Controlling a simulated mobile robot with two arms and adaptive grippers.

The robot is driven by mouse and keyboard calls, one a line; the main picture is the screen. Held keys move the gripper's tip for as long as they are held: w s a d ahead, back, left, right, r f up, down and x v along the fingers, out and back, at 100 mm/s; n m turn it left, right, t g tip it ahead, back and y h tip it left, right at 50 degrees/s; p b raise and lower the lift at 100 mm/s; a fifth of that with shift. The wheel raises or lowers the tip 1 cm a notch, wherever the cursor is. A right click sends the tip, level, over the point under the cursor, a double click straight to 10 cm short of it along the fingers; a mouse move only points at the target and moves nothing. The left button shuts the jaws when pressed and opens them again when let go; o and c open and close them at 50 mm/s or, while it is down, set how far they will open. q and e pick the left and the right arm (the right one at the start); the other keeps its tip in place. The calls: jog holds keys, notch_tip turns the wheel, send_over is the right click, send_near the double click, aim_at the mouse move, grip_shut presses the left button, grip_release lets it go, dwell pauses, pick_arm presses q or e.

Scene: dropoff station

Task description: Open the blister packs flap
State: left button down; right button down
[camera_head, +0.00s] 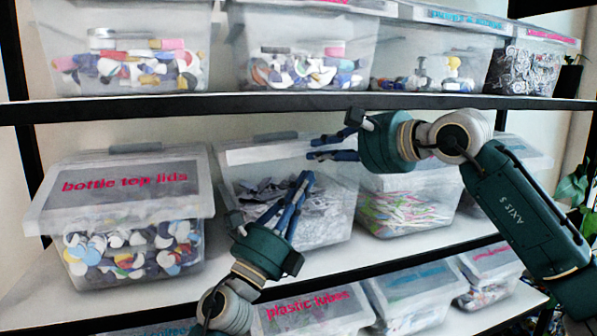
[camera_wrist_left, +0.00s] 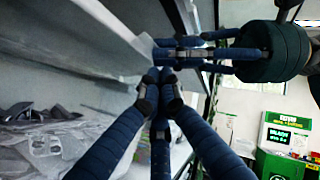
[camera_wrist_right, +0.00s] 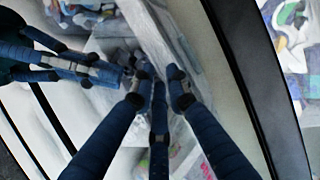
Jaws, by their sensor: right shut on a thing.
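The blister packs bin (camera_head: 340,205) is the clear middle bin on the middle shelf, with silver packs inside. Its pale flap (camera_head: 265,152) runs along the top, partly behind my right gripper. My right gripper (camera_head: 312,150) reaches in from the right and is shut on the flap's edge. In the right wrist view the translucent flap (camera_wrist_right: 160,40) runs up from between its fingertips (camera_wrist_right: 160,88). My left gripper (camera_head: 304,178) is just below, in front of the bin, its fingertips drawn together with nothing visible between them. In the left wrist view its tips (camera_wrist_left: 160,88) sit under my right fingers.
A "bottle top lids" bin (camera_head: 55,205) stands left on the same shelf, and a bin of colourful sticks (camera_head: 405,212) stands right. The upper shelf (camera_head: 230,106) passes close above my right gripper. More bins, including "plastic tubes" (camera_head: 310,305), sit below.

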aim_at(298, 147)
jog(key=shift+r, duration=0.25)
jog(key=shift+a, duration=0.15)
pick_arm(q)
jog(key=shift+w+a+r, duration=0.3)
jog(key=shift+w+r, duration=0.1)
jog(key=shift+r, duration=0.2)
jog(key=shift+w+a+r, duration=0.3)
jog(key=shift+w+r, duration=0.05)
jog(key=shift+r, duration=0.2)
jog(key=shift+r, duration=0.1)
